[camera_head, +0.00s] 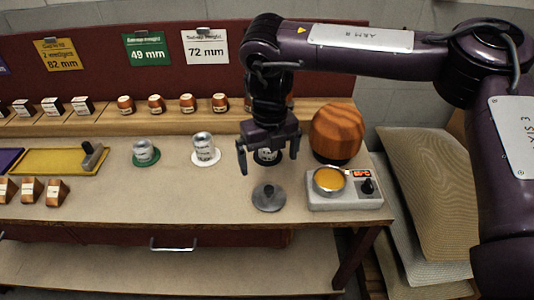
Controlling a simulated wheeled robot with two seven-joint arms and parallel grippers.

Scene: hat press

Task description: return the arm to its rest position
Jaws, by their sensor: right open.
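My right arm comes in from the right side and its purple links reach over the bench. My right gripper (268,158) points down above the bench top, open, with its two fingers apart. A dark cylinder with a light label (267,156) shows between the fingers; I cannot tell whether they touch it. A grey, low piece with a small knob (268,197) sits on the bench in front of the gripper. My left gripper is not in view.
A round wooden block (337,133) stands right of the gripper, behind a heater (345,201) with an amber-filled dish. Metal cylinders stand on a white disc (206,163) and a green disc (145,162). A yellow tray (50,165) lies left. Sacks (430,180) lie right of the bench (200,210).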

